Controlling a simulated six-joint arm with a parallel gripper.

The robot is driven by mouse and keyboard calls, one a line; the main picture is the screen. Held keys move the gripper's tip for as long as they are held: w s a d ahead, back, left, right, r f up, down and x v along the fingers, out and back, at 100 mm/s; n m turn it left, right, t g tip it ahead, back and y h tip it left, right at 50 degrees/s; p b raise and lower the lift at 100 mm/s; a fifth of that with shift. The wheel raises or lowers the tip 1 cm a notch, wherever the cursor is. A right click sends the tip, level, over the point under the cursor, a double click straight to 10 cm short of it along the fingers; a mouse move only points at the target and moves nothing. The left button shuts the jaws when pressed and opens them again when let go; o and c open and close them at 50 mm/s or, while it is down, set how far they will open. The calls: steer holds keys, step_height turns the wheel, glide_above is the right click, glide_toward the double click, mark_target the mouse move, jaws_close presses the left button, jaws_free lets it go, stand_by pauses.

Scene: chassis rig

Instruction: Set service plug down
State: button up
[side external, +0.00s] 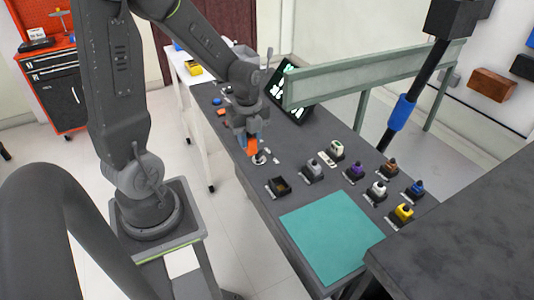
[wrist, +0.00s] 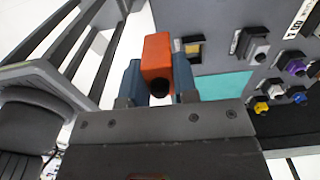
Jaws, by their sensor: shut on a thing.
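The service plug appears to be the orange block (side external: 253,148). My gripper (side external: 251,137) is shut on it above the dark bench. In the wrist view the orange block (wrist: 157,55) sits between the two blue-grey fingers (wrist: 158,78), with a round black end toward the camera. A small round fitting with a pale label (side external: 261,158) is just below and beside the block in the side view. I cannot tell whether the block touches the bench. A black open socket box (side external: 278,187) with a tan inside stands in front; it also shows in the wrist view (wrist: 193,49).
A teal mat (side external: 332,238) lies clear at the bench front. Several coloured plugs in black holders, including grey (side external: 313,168), purple (side external: 355,169) and yellow (side external: 402,213), stand to the right. A tablet (side external: 291,91) and a green rail (side external: 375,75) are behind.

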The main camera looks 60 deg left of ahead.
steer(key=shift+s+a+r, duration=0.6)
steer(key=shift+a, duration=0.25)
steer(key=w+d+m, duration=0.3)
steer(key=w+d, duration=0.3)
steer(key=d, duration=0.5)
steer(key=m, duration=0.2)
glide_above(331, 255)
steer(key=f, duration=0.6)
steer(key=shift+a, duration=0.3)
steer(key=shift+d+f, duration=0.15)
steer(key=shift+d, duration=0.1)
steer(key=shift+f, duration=0.3)
steer(key=shift+f+n, duration=0.3)
steer(key=shift+f, duration=1.45)
steer(key=shift+f, duration=0.15)
steer(key=o, duration=0.9)
